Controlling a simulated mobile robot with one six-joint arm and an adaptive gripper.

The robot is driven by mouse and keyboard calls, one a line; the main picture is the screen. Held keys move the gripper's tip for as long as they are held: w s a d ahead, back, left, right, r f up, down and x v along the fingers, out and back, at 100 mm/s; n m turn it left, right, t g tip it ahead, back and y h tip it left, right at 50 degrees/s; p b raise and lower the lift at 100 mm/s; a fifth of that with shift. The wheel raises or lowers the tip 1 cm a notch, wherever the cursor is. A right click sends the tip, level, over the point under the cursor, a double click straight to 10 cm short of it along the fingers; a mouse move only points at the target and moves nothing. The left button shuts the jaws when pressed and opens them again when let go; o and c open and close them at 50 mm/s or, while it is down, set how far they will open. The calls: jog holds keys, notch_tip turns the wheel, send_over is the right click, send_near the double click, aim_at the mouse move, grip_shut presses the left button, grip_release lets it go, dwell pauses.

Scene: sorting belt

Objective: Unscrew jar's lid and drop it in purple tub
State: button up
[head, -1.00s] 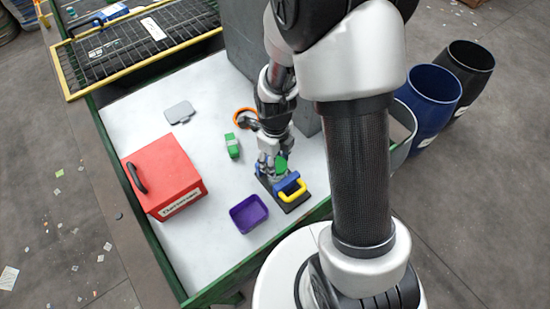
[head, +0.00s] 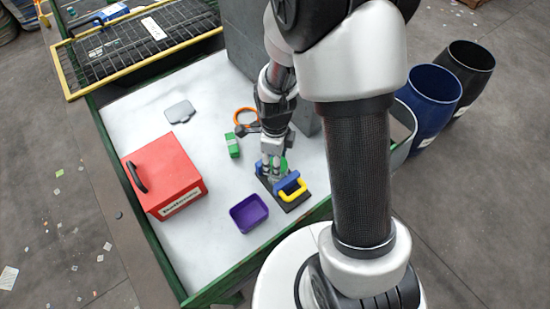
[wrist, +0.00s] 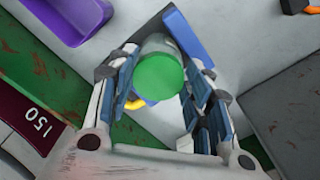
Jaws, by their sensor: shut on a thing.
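The jar (wrist: 162,44) is clear glass with a round green lid (wrist: 158,78). It stands in a holder with a blue jaw (wrist: 188,35) and a yellow handle (head: 294,194), on a dark base plate. My gripper (head: 271,167) is over the jar. In the wrist view its fingers sit on both sides of the lid, shut on it. The lid appears to be on the jar's top; any gap between them cannot be seen. The purple tub (head: 236,215) is open and empty, left of the holder on the white table.
A red box (head: 165,170) with a black handle stands at the table's left. A green carton (head: 232,146), an orange ring (head: 238,116) and a grey flat piece (head: 180,112) lie farther back. A grey block (head: 240,55) stands behind. The table around the tub is clear.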

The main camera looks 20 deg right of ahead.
jog(key=shift+f+n, duration=0.1)
jog(key=shift+n, duration=0.8)
jog(key=n, duration=0.4)
jog(key=shift+d, duration=0.1)
jog(key=shift+n, duration=0.9)
jog(key=n, duration=0.4)
jog(key=o, duration=1.1)
jog(key=shift+w, duration=0.1)
jog(key=shift+r, duration=0.2)
